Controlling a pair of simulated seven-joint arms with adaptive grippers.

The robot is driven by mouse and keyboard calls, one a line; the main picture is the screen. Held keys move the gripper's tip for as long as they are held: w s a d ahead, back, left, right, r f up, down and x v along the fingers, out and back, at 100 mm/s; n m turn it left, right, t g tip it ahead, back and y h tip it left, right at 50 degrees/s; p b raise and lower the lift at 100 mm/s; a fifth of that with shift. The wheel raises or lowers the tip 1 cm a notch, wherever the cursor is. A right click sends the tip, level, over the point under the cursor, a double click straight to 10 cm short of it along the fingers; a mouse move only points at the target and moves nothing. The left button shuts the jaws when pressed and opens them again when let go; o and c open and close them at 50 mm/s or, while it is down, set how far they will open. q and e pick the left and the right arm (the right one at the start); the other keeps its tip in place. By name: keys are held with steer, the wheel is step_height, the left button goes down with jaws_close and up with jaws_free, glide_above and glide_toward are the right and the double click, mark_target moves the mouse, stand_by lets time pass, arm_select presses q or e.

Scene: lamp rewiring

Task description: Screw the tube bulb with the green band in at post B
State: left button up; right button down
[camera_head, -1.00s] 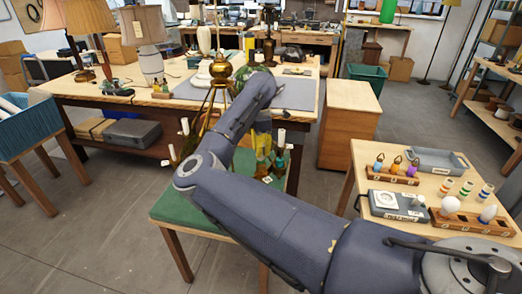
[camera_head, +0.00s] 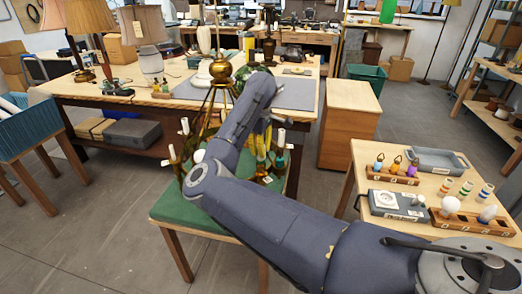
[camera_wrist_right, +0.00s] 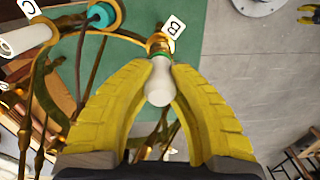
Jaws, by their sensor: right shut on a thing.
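The tube bulb with the green band (camera_wrist_right: 159,84) is white and sits between the yellow fingers of my right gripper (camera_wrist_right: 159,92), shut on it. Its green band is at the brass socket of post B (camera_wrist_right: 159,43), and bulb and socket look in line. I cannot tell how deep the base sits. The white tag B (camera_wrist_right: 175,27) is beside the socket. In the head view my right gripper (camera_head: 262,145) is low at the brass chandelier (camera_head: 221,72), its tips and the bulb mostly hidden.
A post with a teal collar (camera_wrist_right: 103,15) and a white sleeve near tag C (camera_wrist_right: 29,8) are at upper left. The chandelier stands on a green-topped stool (camera_head: 190,211). The right table holds a bulb rack (camera_head: 472,224), a grey tray (camera_head: 437,161) and a grey tester box (camera_head: 398,205).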

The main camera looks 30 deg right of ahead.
steer(key=shift+m, duration=0.5)
steer(key=m, duration=0.3)
steer(key=shift+m, duration=1.7)
steer(key=c, duration=1.3)
jaws_free()
